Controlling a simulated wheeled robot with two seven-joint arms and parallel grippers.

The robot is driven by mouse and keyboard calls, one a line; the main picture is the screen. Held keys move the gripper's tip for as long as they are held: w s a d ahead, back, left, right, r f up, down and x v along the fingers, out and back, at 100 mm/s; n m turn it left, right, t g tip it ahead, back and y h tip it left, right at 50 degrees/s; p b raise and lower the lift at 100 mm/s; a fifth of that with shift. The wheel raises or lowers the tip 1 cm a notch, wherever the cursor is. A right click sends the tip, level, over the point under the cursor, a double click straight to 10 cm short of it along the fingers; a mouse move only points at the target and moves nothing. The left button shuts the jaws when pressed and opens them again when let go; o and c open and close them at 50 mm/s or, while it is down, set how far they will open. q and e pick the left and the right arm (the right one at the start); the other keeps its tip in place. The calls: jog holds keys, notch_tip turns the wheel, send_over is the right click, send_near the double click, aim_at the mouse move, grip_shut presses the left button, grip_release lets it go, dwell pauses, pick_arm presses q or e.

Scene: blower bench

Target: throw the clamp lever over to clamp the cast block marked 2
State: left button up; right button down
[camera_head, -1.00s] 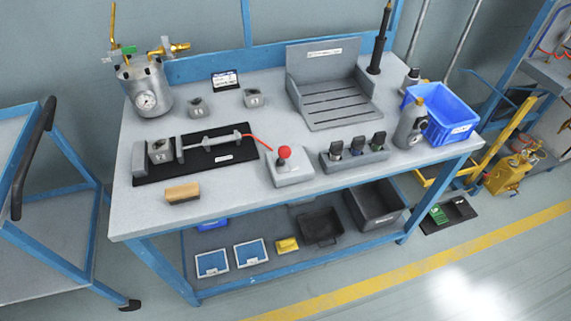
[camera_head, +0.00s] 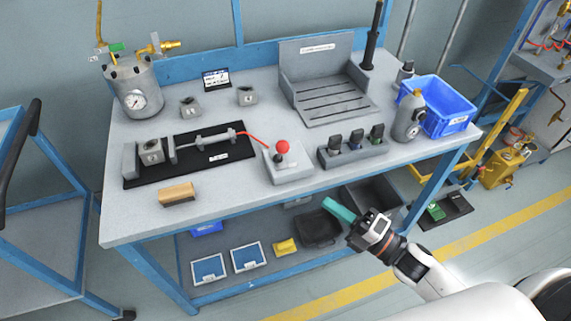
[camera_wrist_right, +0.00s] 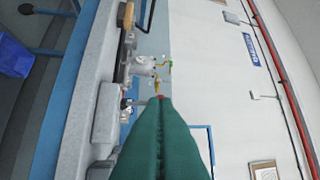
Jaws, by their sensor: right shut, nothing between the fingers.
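The cast block marked 2 (camera_head: 151,151) sits upright between the jaws of a grey clamp on a black plate (camera_head: 222,161) at the left of the bench. A rod runs right from the clamp, and a red hose (camera_head: 255,139) leads to the lever box (camera_head: 288,167). The clamp lever has a red ball knob (camera_head: 283,147) and stands about upright on that box. My right gripper (camera_head: 326,202), with teal fingers, is in front of the bench's front edge, lower right of the lever, empty and shut. Its closed fingers fill the middle of the right wrist view (camera_wrist_right: 160,100). My left gripper is out of view.
A brush-like wooden block (camera_head: 177,194) lies at the bench's front left. A holder with several dark-topped pieces (camera_head: 352,151) stands right of the lever box. A grey bottle (camera_head: 408,118) and blue crate (camera_head: 449,105) stand farther right. Bare bench top lies between the wooden block and lever box.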

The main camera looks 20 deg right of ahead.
jog(key=shift+r, duration=0.1)
jog(key=p, duration=0.3)
send_near(281, 152)
jog(key=w+a, duration=0.4)
jog(key=shift+w+d+r, duration=0.1)
jog(key=shift+w+r, duration=0.25)
jog(key=shift+w, duration=0.05)
